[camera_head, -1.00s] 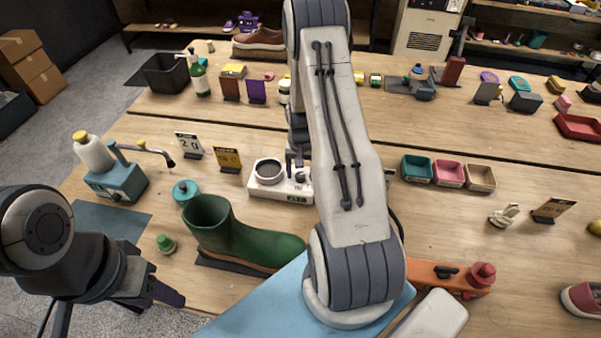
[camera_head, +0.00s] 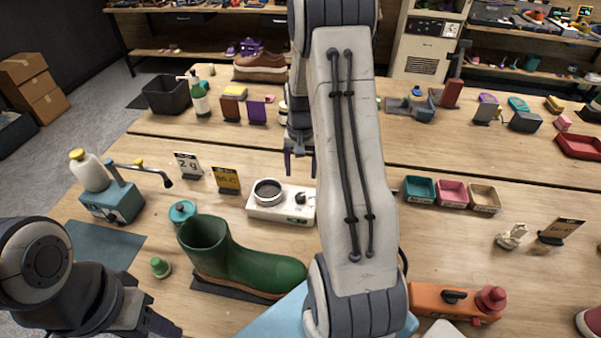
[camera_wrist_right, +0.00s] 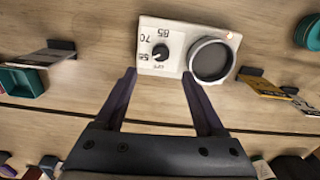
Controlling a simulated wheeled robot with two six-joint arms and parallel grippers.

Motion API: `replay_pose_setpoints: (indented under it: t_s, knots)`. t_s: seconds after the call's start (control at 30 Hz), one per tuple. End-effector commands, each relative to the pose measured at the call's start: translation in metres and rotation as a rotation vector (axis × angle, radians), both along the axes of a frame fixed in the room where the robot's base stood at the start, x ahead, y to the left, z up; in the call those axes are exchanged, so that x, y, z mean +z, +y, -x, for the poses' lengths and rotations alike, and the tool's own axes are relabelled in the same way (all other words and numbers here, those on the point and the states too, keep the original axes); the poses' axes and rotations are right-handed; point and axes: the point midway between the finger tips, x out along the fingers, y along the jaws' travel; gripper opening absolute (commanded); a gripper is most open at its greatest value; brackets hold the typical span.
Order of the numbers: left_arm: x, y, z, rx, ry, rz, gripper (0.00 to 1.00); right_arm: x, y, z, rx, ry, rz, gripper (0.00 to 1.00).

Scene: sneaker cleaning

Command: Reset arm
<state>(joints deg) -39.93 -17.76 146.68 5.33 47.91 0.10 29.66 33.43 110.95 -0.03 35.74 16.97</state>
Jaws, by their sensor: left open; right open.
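My right gripper (camera_head: 299,163) is open and empty above the table, just behind the white hot plate device (camera_head: 283,207). In the right wrist view, the two dark fingers of this gripper (camera_wrist_right: 158,88) stand apart, with the white device (camera_wrist_right: 162,42), its round dish and its knob beyond the tips. My right arm crosses the middle of the head view and hides part of the table. My left gripper (camera_head: 165,325) is at the lower left, beside the table's front edge, with nothing seen in it; its fingertips are hard to make out.
A green boot (camera_head: 240,262) stands near the front, with a teal jar (camera_head: 182,212) and a small green bottle (camera_head: 160,267) beside it. A blue pump dispenser (camera_head: 113,203) is at left. Small coloured trays (camera_head: 420,190) and an orange tool (camera_head: 452,300) are at right.

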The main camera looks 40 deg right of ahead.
Motion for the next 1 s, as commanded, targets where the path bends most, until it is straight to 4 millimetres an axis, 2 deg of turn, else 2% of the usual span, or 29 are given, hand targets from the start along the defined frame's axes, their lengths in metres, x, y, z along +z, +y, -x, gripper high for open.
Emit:
replay_pose_setpoints:
  t_s: [0.37,0.47,0.57,0.67,0.7,0.73,0.8,0.87,1.0]
  knots:
    - [0.0,0.0,0.0,0.0,0.0,0.0,0.5,0.0,0.001,0.0,0.003,0.0,0.0,0.72]
    - [-0.001,0.0,0.0,0.0,0.0,0.0,0.5,0.007,0.017,-0.004,0.046,-0.004,0.0,0.72]
    - [-0.002,0.0,0.0,0.0,0.0,0.0,0.5,0.024,0.059,-0.009,0.162,-0.012,-0.001,0.72]
    - [-0.005,0.0,0.0,0.0,0.0,0.0,0.5,0.049,0.125,-0.004,0.348,-0.024,-0.006,0.72]
    - [-0.006,0.0,0.0,0.0,0.0,0.0,0.5,0.059,0.153,0.003,0.434,-0.03,-0.008,0.72]
    - [-0.007,0.0,0.0,0.0,0.0,0.0,0.5,0.066,0.173,0.01,0.497,-0.033,-0.01,0.72]
    - [-0.009,0.0,0.0,0.0,0.0,0.0,0.5,0.079,0.213,0.03,0.631,-0.038,-0.016,0.72]
    - [-0.01,0.0,0.0,0.0,0.0,0.0,0.5,0.088,0.242,0.049,0.742,-0.044,-0.023,0.72]
    - [-0.013,0.0,0.0,-0.001,0.0,0.0,0.5,0.105,0.3,0.11,1.023,-0.056,-0.039,0.72]
